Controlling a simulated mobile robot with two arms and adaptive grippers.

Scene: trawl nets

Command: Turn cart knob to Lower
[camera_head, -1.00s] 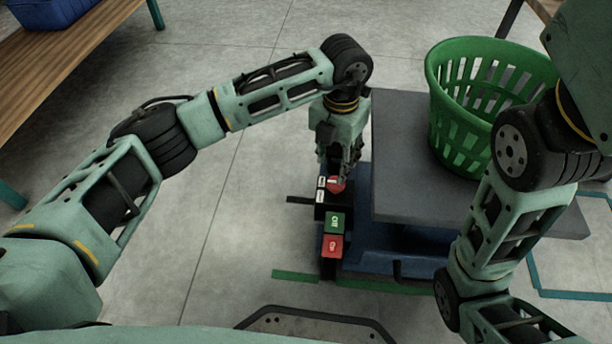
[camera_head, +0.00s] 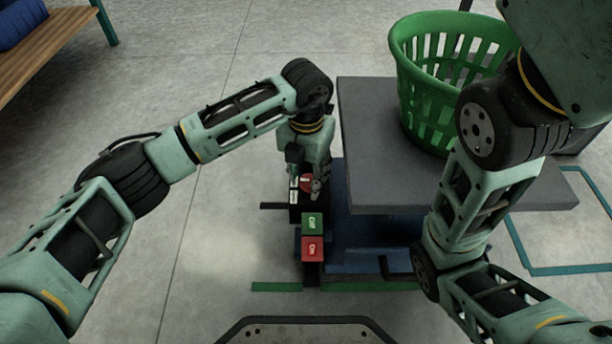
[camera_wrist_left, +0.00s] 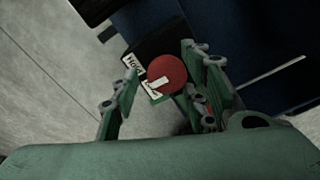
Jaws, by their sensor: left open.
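The red round cart knob (camera_head: 306,182) sits on the dark control box at the cart's near left side, with small white labels (camera_head: 293,188) beside it. In the left wrist view the knob (camera_wrist_left: 166,73) carries a white pointer mark and lies between the open fingers of my left gripper (camera_wrist_left: 160,92), nearer the right finger. I cannot tell whether a finger touches it. In the head view my left gripper (camera_head: 308,178) points down over the knob and partly hides it. The cart (camera_head: 375,150) has a grey top. My right gripper is out of view.
A green button (camera_head: 312,222) and a red button (camera_head: 312,248) sit on the box nearer me. A green basket (camera_head: 425,95) stands on the cart top. A wooden bench (camera_head: 45,55) is at the far left. The floor between is clear.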

